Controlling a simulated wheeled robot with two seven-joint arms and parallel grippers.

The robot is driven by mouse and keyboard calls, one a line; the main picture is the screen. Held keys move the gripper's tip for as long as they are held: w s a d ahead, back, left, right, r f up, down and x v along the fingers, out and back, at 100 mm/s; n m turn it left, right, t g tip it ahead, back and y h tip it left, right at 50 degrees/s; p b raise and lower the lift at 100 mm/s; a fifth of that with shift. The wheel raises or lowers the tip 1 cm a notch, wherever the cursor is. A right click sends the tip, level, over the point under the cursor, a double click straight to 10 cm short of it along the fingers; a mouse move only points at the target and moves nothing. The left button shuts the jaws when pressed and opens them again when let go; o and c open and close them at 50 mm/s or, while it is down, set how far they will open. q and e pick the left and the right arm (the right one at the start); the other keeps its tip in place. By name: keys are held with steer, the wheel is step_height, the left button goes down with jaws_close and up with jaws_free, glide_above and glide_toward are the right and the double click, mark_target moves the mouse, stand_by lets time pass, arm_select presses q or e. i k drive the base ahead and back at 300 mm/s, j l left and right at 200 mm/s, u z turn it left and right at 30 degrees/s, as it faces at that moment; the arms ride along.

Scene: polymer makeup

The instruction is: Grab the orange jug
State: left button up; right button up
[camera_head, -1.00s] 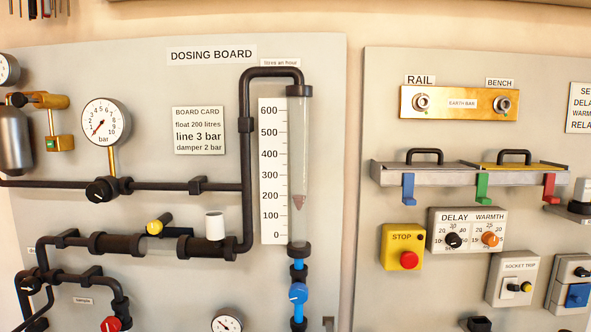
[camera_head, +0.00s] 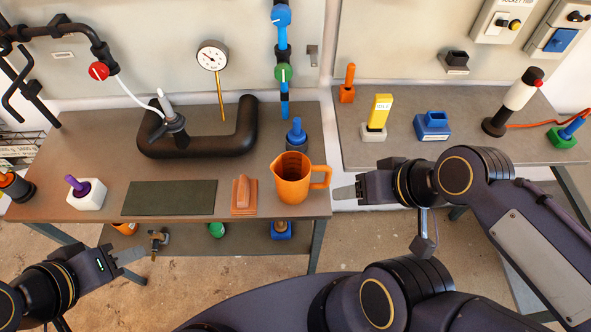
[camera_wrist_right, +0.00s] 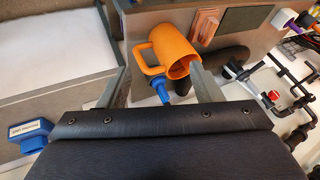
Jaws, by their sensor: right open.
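The orange jug (camera_head: 291,181) stands upright at the front right corner of the left bench, its handle on the right. In the right wrist view the jug (camera_wrist_right: 172,45) shows between the two fingers, handle toward the left finger; the right finger overlaps its rim. My right gripper (camera_head: 343,193) is open and empty, just right of the handle in the head view; its fingers also show in the right wrist view (camera_wrist_right: 158,82). I cannot tell whether it touches the jug. My left gripper (camera_head: 134,265) is open and empty, low left in front of the bench.
An orange-brown block (camera_head: 244,195) sits left of the jug, beside a dark green mat (camera_head: 169,198). A blue-topped bottle (camera_head: 297,138) stands close behind the jug. A black bent pipe (camera_head: 245,125) lies farther back. A gap separates this bench from the right bench (camera_head: 400,150).

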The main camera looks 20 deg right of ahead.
mark_target(292, 170)
steer(key=l+u, duration=0.1)
steer(key=u, duration=0.3)
steer(key=l+u, duration=0.1)
steer(key=u, duration=0.35)
steer(key=k+u, duration=0.1)
steer(key=u, duration=0.3)
steer(key=l+u, duration=0.1)
steer(key=u, duration=0.35)
steer(key=k+l, duration=0.3)
steer(key=k, duration=0.15)
steer(key=k+l, duration=0.3)
steer(key=k, duration=0.1)
